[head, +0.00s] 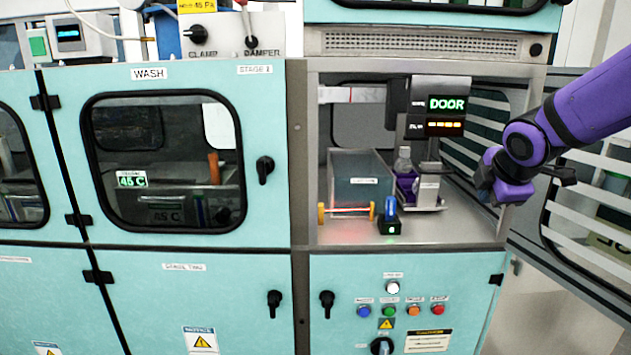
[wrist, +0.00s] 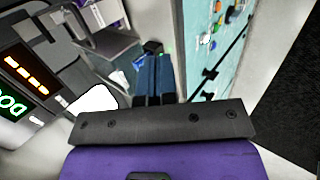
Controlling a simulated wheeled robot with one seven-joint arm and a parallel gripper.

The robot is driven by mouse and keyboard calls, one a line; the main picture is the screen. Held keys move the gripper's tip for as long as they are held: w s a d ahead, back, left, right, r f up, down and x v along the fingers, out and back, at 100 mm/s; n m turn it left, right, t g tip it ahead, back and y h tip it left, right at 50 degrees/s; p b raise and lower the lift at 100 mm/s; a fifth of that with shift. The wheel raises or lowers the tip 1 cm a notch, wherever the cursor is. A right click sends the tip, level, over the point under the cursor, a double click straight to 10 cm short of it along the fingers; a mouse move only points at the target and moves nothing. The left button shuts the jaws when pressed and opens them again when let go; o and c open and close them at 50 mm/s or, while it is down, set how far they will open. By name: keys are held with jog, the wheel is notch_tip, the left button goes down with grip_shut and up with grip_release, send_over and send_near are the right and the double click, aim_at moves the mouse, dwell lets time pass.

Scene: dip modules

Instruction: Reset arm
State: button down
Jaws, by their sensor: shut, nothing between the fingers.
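My purple arm reaches in from the right in the head view. My gripper (head: 484,188) is in front of the right side of the open bay (head: 420,228), near the open slatted door (head: 600,205). In the wrist view my gripper's two dark blue fingers (wrist: 154,76) lie side by side, shut, with nothing visible between them. The fingertips are partly hard to make out in the head view.
Coloured buttons (head: 413,310) sit on the panel below. A closed WASH door (head: 165,160) is left.

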jog(key=s+a+r+m+g, duration=0.1)
jog(key=s+r+m, duration=0.1)
jog(key=s+m, duration=0.6)
jog(key=s+a+r+m+g+y, duration=0.1)
jog(key=s+a+m, duration=0.1)
jog(key=s+m, duration=0.7)
jog(key=s, duration=0.8)
jog(key=shift+s+a+r+m+g, duration=0.2)
jog(key=shift+s+r+m+g, duration=0.1)
jog(key=shift+s+r, duration=0.1)
jog(key=shift+d, duration=0.1)
